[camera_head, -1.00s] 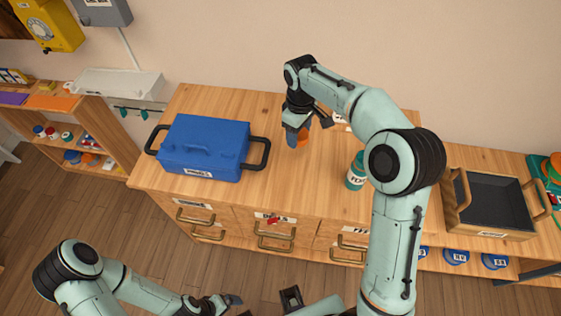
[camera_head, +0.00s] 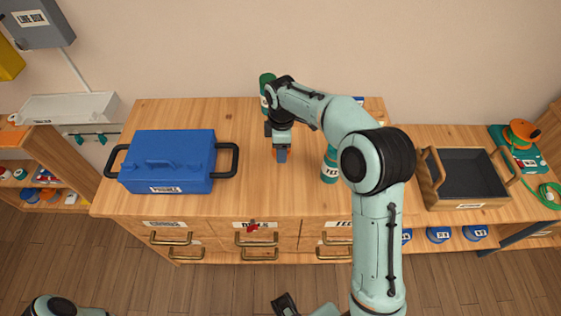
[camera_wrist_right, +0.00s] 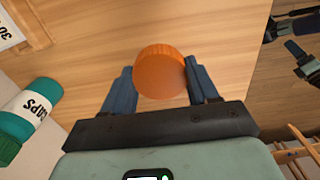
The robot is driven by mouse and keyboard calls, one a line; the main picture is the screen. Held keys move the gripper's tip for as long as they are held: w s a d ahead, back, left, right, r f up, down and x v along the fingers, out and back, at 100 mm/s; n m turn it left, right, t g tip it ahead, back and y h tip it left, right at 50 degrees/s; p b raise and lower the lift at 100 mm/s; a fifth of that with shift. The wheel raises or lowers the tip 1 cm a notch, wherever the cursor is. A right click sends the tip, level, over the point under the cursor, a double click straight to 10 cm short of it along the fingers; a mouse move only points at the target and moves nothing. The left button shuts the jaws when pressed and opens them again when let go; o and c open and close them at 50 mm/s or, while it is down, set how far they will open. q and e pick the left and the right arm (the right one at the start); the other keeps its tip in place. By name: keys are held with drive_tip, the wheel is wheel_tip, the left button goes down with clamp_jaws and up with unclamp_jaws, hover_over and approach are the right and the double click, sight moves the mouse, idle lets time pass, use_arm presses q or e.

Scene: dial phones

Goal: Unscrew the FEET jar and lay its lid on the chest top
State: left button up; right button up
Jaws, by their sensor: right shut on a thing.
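The FEET jar (camera_head: 330,168) is a teal jar with a white label, standing on the chest top (camera_head: 250,195) right of my right gripper. My arm partly hides its upper end, so I cannot tell how its mouth looks. My right gripper (camera_head: 281,157) points down over the middle of the chest top. It is shut on an orange round lid (camera_wrist_right: 160,72) with a ribbed edge, mostly hidden in the head view. I cannot tell whether the lid touches the wood. What looks like my left gripper (camera_wrist_right: 299,52) shows small in the wrist view; its jaws are unclear.
A blue toolbox (camera_head: 168,160) stands on the left of the chest top. A green-lidded CAPS jar (camera_wrist_right: 35,108) stands at the back. A dark-lined wooden tray (camera_head: 467,178) is at the right. Bare wood lies between toolbox and FEET jar.

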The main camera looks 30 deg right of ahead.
sight(281, 166)
drive_tip(key=shift+f+b, duration=0.3)
drive_tip(key=shift+f, duration=3.1)
drive_tip(key=shift+f, duration=0.15)
drive_tip(key=o, duration=1.2)
drive_tip(key=shift+c, duration=0.2)
wheel_tip(281, 166, up, 12)
drive_tip(key=shift+r+p, duration=0.15)
drive_tip(key=shift+p, duration=0.6)
